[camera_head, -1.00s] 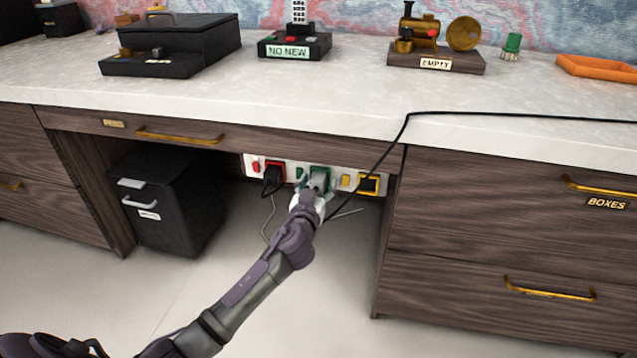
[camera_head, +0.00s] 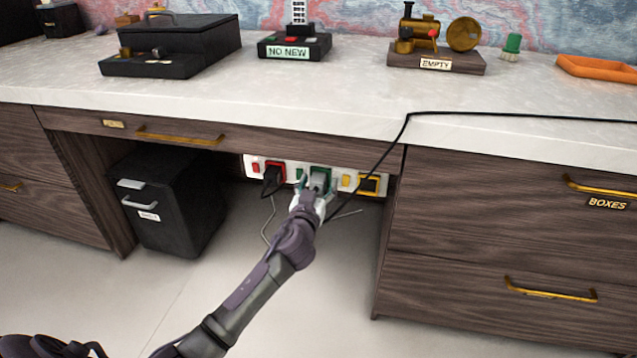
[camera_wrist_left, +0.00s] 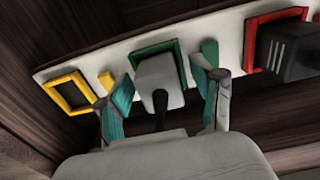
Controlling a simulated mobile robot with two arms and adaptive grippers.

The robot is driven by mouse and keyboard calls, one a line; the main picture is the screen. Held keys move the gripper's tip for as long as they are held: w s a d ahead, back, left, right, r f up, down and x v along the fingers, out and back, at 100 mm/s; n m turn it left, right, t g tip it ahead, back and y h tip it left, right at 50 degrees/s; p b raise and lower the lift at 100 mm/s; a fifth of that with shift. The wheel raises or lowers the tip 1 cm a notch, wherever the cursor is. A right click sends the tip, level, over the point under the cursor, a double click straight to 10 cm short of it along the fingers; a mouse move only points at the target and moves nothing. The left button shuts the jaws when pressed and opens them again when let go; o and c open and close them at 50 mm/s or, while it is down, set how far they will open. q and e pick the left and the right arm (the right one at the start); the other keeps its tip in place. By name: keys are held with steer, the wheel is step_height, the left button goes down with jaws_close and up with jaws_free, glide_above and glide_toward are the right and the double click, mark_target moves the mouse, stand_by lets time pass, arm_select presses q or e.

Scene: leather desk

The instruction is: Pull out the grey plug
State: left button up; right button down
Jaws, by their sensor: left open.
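The grey plug (camera_wrist_left: 158,82) sits in the green-framed socket (camera_wrist_left: 180,52) of a white power strip in the left wrist view. Its dark cable end points toward my gripper. My left gripper (camera_wrist_left: 165,105) is open, with one teal-padded finger on each side of the plug; I cannot tell whether either touches it. In the head view my left gripper (camera_head: 311,193) reaches under the desk to the green socket, and the grey plug (camera_head: 319,182) shows partly behind it. My right gripper is not in view.
A black plug (camera_head: 273,179) sits in the red socket on the left. A yellow socket (camera_head: 373,184) is on the right, with a black cable running near it over the desk edge. A black cabinet (camera_head: 170,205) stands left. The desktop holds several objects.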

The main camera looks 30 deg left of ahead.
arm_select(q)
steer(key=c, duration=1)
steer(key=o, duration=1.3)
steer(key=shift+s, duration=0.1)
steer(key=v, duration=1.2)
steer(key=shift+r, duration=0.1)
